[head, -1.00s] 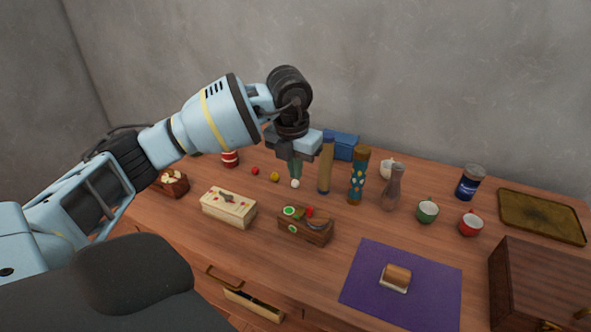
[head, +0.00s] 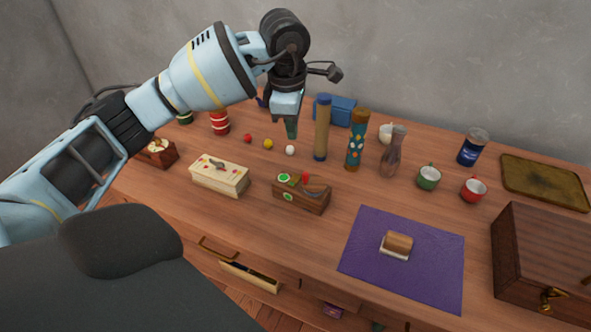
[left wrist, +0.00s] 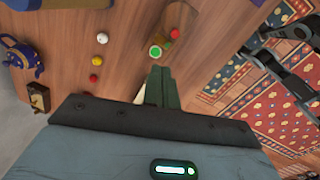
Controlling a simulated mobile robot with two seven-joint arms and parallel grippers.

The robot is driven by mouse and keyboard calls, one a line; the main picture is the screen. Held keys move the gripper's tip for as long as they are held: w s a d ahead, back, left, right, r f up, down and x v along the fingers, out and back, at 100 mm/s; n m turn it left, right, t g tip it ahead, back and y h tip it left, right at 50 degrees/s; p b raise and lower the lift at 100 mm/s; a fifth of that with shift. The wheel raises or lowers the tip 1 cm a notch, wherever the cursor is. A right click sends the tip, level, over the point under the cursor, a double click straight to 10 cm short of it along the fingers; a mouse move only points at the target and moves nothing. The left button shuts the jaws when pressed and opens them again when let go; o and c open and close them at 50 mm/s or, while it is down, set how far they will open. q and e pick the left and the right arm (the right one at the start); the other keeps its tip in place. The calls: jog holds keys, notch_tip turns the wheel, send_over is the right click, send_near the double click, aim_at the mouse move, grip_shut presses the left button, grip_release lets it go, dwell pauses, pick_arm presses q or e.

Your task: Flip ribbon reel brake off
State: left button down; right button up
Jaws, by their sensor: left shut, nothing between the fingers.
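A brown wooden box (head: 301,198) stands near the middle of the table in the head view. It carries green discs, a small red part (head: 305,178) and a dark curved piece (head: 318,192). I cannot tell for sure that this is the ribbon reel brake. My left gripper (head: 291,129) points down behind the box, in the air, shut and empty. In the left wrist view its closed dark green fingers (left wrist: 162,85) show below a green disc (left wrist: 155,52) and a red part (left wrist: 174,33), apart from them. My right gripper does not show.
A cream box (head: 219,176) stands left of the brown box. Small balls, including a white one (head: 290,150), lie behind. A tall tan cylinder (head: 322,130) and a patterned bottle (head: 356,140) stand close right of my gripper. A purple mat (head: 373,235) lies front right.

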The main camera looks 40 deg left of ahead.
pick_arm(q)
jog(key=shift+w+r+m+b, duration=0.15)
jog(key=shift+m+b, duration=0.2)
jog(key=shift+m, duration=1.65)
send_near(297, 177)
jog(key=f, duration=0.5)
jog(key=shift+w+f, duration=0.3)
jog(key=shift+f, duration=0.1)
jog(key=shift+w+a+f, duration=0.1)
jog(key=shift+f, duration=0.35)
